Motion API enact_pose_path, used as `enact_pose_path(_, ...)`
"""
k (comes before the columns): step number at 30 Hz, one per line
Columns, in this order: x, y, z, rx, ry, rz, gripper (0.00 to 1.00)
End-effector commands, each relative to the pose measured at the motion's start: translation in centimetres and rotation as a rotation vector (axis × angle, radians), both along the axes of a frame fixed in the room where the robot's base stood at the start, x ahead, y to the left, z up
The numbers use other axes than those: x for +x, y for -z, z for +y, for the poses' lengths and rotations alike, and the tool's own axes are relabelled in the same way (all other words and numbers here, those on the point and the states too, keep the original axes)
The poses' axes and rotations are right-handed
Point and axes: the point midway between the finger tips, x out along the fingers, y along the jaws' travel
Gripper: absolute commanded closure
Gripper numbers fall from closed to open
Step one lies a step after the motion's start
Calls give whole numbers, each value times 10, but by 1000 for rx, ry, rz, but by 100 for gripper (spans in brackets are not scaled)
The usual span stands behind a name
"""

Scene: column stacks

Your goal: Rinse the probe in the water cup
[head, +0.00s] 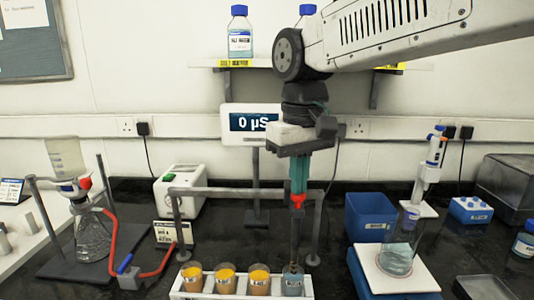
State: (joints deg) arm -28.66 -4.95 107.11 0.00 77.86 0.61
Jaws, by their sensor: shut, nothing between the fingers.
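My gripper (300,185) points straight down over the front middle of the bench, its jaws shut with nothing between them. A teal upright piece with a red collar (297,200) shows below my wrist. A dark slim rod, which looks like the probe (295,235), runs down from the collar. Its lower end reaches a blue-grey cup (292,284) at the right end of a white rack. I cannot tell whether the tip is inside or behind that cup, or how the rod is held. The cup looks like the water cup.
The white rack (240,296) also holds three cups with orange-yellow contents (227,280). A grey bar frame (225,190) stands behind them. A meter (250,123) reads 0 µS. A flask (93,238) stands left; a beaker (396,260) and blue bin (370,217) stand right.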

Motion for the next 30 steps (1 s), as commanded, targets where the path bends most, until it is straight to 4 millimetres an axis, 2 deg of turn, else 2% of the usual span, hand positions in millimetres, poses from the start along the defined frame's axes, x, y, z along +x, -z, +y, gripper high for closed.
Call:
enact_pose_path(26, 0, 36, 0, 0, 0, 1, 100)
enact_pose_path(30, 0, 33, 0, 0, 0, -1, 100)
